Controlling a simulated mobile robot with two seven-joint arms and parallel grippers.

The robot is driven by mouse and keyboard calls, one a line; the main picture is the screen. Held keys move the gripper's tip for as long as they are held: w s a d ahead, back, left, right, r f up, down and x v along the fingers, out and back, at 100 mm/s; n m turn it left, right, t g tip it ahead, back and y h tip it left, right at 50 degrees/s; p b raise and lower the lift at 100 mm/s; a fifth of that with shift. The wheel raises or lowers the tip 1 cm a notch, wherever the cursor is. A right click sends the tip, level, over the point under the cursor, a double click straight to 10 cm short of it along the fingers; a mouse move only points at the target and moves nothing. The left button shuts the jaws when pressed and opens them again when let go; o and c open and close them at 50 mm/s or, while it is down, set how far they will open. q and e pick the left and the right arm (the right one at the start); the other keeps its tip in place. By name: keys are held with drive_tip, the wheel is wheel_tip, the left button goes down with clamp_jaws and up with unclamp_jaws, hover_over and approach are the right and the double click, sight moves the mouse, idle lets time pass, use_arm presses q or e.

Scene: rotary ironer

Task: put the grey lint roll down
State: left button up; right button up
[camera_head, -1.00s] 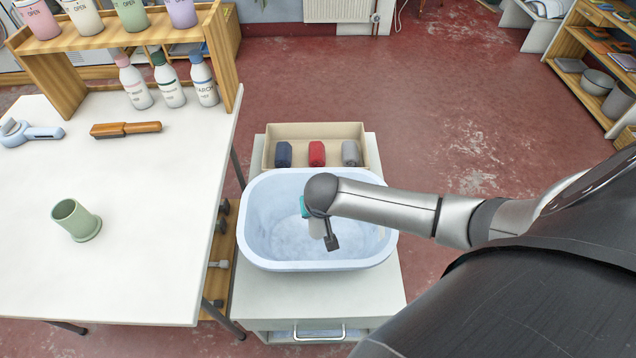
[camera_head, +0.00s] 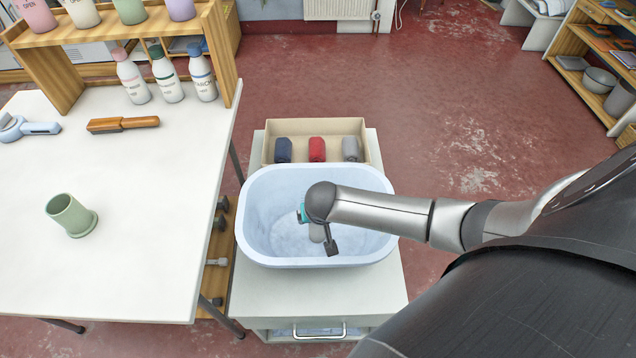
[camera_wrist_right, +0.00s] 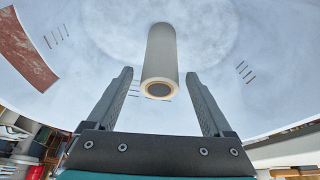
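The grey lint roll (camera_wrist_right: 161,58) is a pale grey cylinder with a tan-ringed hollow end. In the right wrist view it lies in the light blue basin (camera_wrist_right: 100,35), end towards me, just past and between my fingertips. My right gripper (camera_wrist_right: 158,76) is open, with a clear gap on either side of the roll. In the head view my right gripper (camera_head: 323,240) reaches down inside the basin (camera_head: 262,261). A pale part of the roll (camera_head: 317,232) shows beside the dark finger; my wrist hides the rest. My left gripper is out of view.
The basin stands on a white cabinet (camera_head: 250,300). Behind it a beige box (camera_head: 360,127) holds blue, red and grey rolled cloths. On the white table (camera_head: 130,260) at left are a green cup (camera_head: 72,215), a brown brush (camera_head: 122,124) and a pale blue handled tool (camera_head: 28,128).

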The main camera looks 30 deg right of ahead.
drive_tip(key=shift+r, duration=0.1)
drive_tip(key=p+v, duration=0.5)
drive_tip(key=v, duration=0.7)
